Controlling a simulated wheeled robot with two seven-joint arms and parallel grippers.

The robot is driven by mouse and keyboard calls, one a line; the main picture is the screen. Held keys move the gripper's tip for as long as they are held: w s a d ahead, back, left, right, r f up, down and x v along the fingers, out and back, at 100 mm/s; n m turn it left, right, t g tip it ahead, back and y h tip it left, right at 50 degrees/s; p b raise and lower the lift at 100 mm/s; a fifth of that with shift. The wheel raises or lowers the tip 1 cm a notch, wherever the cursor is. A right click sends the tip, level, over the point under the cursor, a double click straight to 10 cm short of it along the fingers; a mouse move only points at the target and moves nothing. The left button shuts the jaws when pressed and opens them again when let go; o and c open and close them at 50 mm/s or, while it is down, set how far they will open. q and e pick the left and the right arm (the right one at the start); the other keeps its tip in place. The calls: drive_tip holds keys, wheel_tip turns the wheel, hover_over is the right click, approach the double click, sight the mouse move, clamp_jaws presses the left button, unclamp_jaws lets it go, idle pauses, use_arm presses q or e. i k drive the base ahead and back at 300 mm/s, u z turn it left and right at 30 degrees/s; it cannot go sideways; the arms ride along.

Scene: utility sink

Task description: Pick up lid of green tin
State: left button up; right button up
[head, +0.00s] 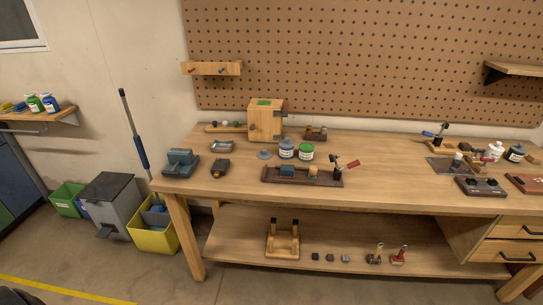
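A small green tin (306,152) with a pale label stands upright on the workbench, left of the middle. Its top looks dark green; at this size I cannot tell whether the lid is seated on it. A blue tin (286,149) with a white label stands just left of it. A flat grey-blue disc (265,154), which looks like a lid, lies on the bench left of the blue tin. Neither of my grippers is in view.
A long dark tray (275,180) with blocks lies in front of the tins. A wooden box (265,121) stands behind them. A blue vise-like block (180,163) sits at the bench's left end.

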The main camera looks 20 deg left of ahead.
sight(264, 155)
drive_tip(key=z, duration=0.5)
drive_tip(key=i, duration=1.4)
drive_tip(key=u, duration=0.6)
